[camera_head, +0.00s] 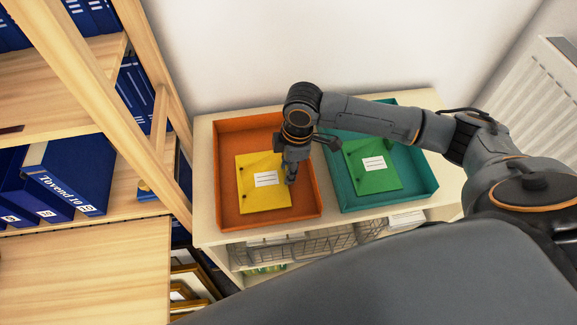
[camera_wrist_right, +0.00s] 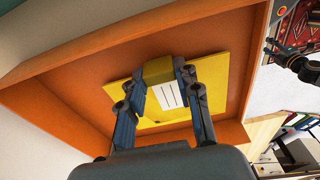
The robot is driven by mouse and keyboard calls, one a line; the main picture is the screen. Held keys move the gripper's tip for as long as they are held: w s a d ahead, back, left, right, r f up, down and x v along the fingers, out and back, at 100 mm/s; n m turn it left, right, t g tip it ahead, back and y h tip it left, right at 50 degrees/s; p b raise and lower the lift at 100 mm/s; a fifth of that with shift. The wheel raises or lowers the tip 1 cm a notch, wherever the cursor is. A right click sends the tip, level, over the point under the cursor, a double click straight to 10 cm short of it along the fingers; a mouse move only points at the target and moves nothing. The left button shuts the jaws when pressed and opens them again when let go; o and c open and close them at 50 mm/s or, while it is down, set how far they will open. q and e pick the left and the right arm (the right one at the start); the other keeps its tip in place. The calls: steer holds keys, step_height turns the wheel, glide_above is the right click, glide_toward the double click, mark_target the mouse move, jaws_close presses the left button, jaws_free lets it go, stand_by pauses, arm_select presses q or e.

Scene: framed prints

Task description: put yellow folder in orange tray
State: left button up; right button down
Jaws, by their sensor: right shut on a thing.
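The yellow folder (camera_head: 258,199) is inside the orange tray (camera_head: 227,133) in the head view, flat or nearly so, with a white label facing up. My right gripper (camera_head: 291,178) reaches down over the tray at the folder's right side. In the right wrist view the gripper (camera_wrist_right: 165,95) is shut on the yellow folder (camera_wrist_right: 219,88), with a finger on either side of the label. The orange tray (camera_wrist_right: 110,50) surrounds the folder there. Whether the folder touches the tray floor I cannot tell.
A teal tray (camera_head: 428,186) with a green folder (camera_head: 365,180) stands right of the orange tray on the cream cabinet (camera_head: 205,225). Wire baskets (camera_head: 290,248) sit below. A wooden shelf with blue binders (camera_head: 68,175) is at left. A white radiator (camera_head: 535,100) is at right.

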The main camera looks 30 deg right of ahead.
steer(key=shift+f, duration=0.2)
steer(key=c, duration=1)
jaws_free()
steer(key=shift+f, duration=0.1)
steer(key=shift+o, duration=0.3)
step_height(320, 180, up, 12)
steer(key=d, duration=0.1)
steer(key=shift+s+d+b, duration=0.2)
steer(key=shift+b, duration=0.1)
